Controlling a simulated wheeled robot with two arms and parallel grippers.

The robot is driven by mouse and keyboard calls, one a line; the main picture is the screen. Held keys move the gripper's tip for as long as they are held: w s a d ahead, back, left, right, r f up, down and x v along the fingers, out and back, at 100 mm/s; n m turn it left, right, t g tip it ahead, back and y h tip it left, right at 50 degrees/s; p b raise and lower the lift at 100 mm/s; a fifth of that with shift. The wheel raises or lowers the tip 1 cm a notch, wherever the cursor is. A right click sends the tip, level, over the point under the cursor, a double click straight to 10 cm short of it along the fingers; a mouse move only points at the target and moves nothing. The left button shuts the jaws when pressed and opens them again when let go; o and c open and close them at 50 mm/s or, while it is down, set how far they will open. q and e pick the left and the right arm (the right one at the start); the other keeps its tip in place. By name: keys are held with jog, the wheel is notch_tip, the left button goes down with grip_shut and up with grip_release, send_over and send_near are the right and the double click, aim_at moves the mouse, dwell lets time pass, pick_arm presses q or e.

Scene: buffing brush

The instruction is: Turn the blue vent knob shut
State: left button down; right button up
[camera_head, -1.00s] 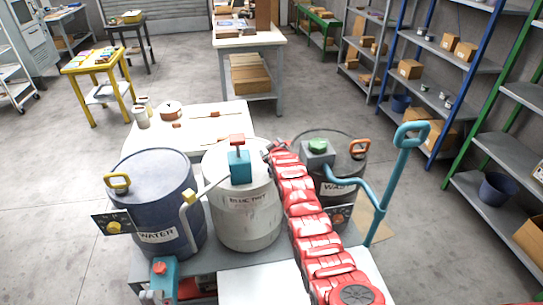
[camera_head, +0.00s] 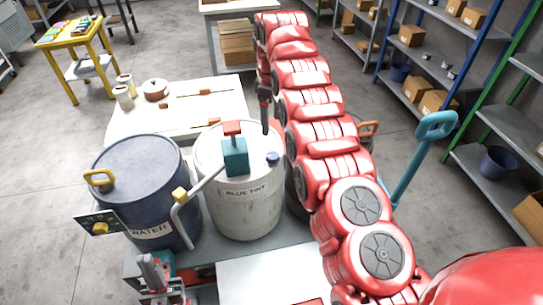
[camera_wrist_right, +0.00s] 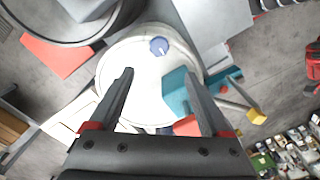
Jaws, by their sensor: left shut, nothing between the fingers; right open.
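The blue vent knob (camera_head: 273,158) sits on the right part of the lid of the white drum (camera_head: 240,205). In the right wrist view the knob (camera_wrist_right: 159,46) shows a pale mark on its round top. My right gripper (camera_head: 266,127) hangs above the drum, just behind the knob in the head view. It is open and empty; in its wrist view (camera_wrist_right: 159,73) the knob appears past the fingertips, roughly between them, with no contact visible. My left gripper (camera_head: 150,262) is shut and empty at the lower left, in front of the drums.
A teal pump (camera_head: 235,157) with a red top and a yellow-ended pipe stands on the same lid. A dark blue WATER drum (camera_head: 150,180) is to the left. Another dark drum is mostly hidden behind my right arm. A teal handle (camera_head: 420,150) rises at the right.

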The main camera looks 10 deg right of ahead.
aim_at(272, 155)
notch_tip(272, 155, down, 12)
jog(key=p, duration=0.3)
jog(key=shift+d+p, duration=0.1)
jog(key=shift+p, duration=0.3)
jog(key=shift+f, duration=0.8)
jog(key=shift+c, duration=0.3)
grip_shut()
